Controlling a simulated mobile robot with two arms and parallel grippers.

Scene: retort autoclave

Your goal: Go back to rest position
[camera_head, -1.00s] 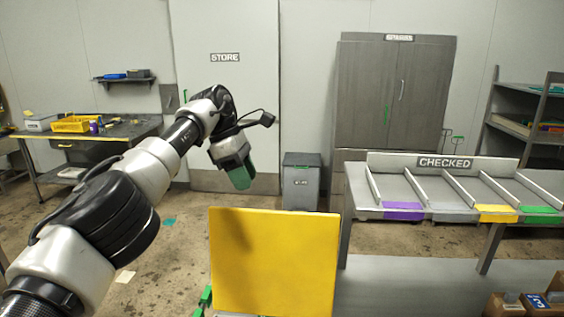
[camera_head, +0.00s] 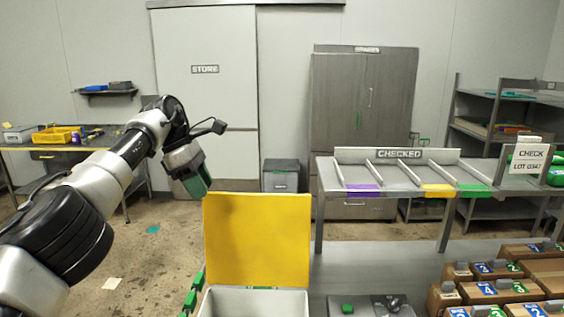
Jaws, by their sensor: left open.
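My left arm comes in from the left. Its gripper (camera_head: 196,184), with green fingers, hangs in the air just behind and left of the upright yellow lid (camera_head: 258,238). The gripper is open, and I see nothing held in it. The lid stands raised at the back of a pale bin (camera_head: 210,306) at the bottom of the view. My right gripper is not in view.
A counter marked CHECKED (camera_head: 336,180) with sloped lanes is at right. Several brown boxes (camera_head: 440,297) with numbered cards stand at lower right. A grey bin (camera_head: 281,180) stands by the STORE door (camera_head: 206,100). Floor is open at left.

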